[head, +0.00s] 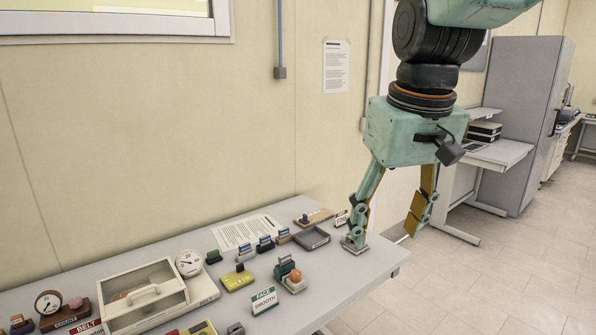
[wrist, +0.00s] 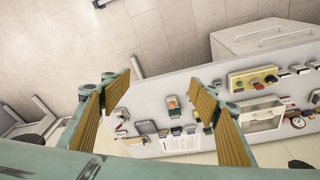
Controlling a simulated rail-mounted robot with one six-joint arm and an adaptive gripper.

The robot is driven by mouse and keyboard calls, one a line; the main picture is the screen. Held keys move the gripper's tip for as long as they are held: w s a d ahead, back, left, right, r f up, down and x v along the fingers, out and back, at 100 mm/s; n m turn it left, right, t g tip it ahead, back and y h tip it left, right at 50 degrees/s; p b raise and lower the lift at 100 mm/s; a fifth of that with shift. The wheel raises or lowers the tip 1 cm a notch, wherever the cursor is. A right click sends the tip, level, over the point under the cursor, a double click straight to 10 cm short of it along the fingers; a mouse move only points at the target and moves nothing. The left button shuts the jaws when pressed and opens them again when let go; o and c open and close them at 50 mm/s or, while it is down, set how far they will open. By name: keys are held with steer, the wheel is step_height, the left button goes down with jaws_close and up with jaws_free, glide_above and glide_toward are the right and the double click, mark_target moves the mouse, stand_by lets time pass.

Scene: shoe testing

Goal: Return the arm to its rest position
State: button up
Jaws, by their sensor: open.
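My arm hangs down from the upper right of the head view and ends in my gripper (head: 388,232). The gripper is teal with ochre pads on its fingers. Its fingers are wide apart and nothing is between them. In the head view it overlaps the right end of the table. In the wrist view my gripper (wrist: 162,90) frames the table from above, with small items showing between and beyond its fingers.
The grey table (head: 385,262) carries a white case (head: 145,295), round dials (head: 188,262), a dark tray (head: 312,237), a paper sheet (head: 245,231) and a green sign (head: 264,300). A grey cabinet (head: 525,110) and a desk (head: 500,153) stand behind at right. Floor at right is clear.

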steer(key=s+d+f+m+b, duration=0.1)
steer(key=s+d+f, duration=0.1)
steer(key=s, duration=1)
steer(key=s+d+f+m+t+b, duration=0.1)
steer(key=s+d+f, duration=0.1)
steer(key=s, duration=1)
steer(key=shift+d+f+m, duration=0.3)
steer(key=shift+d+f, duration=0.1)
steer(key=shift+f, duration=0.2)
